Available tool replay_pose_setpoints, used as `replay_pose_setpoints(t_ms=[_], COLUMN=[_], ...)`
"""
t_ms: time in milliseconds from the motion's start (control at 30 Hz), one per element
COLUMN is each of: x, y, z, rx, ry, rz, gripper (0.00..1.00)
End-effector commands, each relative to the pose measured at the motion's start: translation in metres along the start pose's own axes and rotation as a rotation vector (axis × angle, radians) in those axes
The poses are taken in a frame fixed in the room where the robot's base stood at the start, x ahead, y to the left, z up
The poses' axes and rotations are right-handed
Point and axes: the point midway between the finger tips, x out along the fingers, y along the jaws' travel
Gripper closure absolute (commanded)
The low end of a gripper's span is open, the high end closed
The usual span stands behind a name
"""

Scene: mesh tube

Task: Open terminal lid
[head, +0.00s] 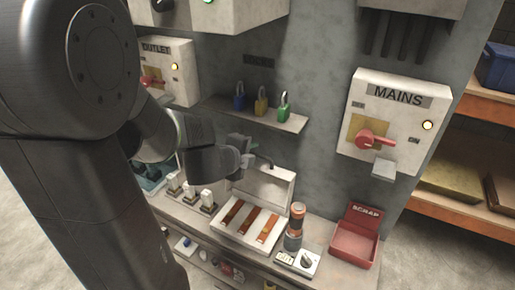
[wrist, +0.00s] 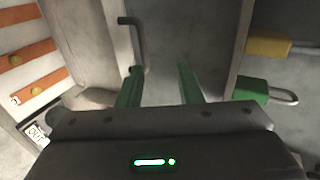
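The terminal box (head: 246,226) sits on the bench with several orange-brown bars exposed in it. Its pale lid (head: 268,188) stands raised behind the bars, with a dark bent handle (head: 264,159) at its upper edge. In the wrist view the lid (wrist: 85,45) is at the left and the handle (wrist: 137,40) is ahead of the left finger. My gripper (head: 247,160) is just above and behind the lid's upper edge in the head view. In the wrist view my gripper's green fingers (wrist: 159,78) are apart with nothing between them. The handle appears apart from the fingers.
A shelf (head: 290,120) above holds blue, yellow and green padlocks (head: 284,106); the green padlock (wrist: 250,92) is close right of the fingers. A red-orange cylinder (head: 296,218), a meter (head: 298,262) and a red scrap bin (head: 354,246) stand right of the box. The mains switch (head: 385,115) is on the wall.

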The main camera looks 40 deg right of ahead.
Motion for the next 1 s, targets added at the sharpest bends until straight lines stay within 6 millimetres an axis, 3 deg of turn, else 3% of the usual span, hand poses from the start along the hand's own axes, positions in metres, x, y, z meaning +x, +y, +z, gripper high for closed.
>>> replay_pose_setpoints(t_ms=[200,467,767,1000], x=[-0.027,-0.032,-0.029,0.000], y=[0.000,0.002,0.003,0.005], z=[0.000,0.000,0.000,-0.001], rx=[0.000,0.000,0.000,0.000], ry=[-0.001,0.000,0.001,0.003], rz=[0.001,0.003,0.004,0.006], gripper=[0.68,0.68,0.68,0.68])
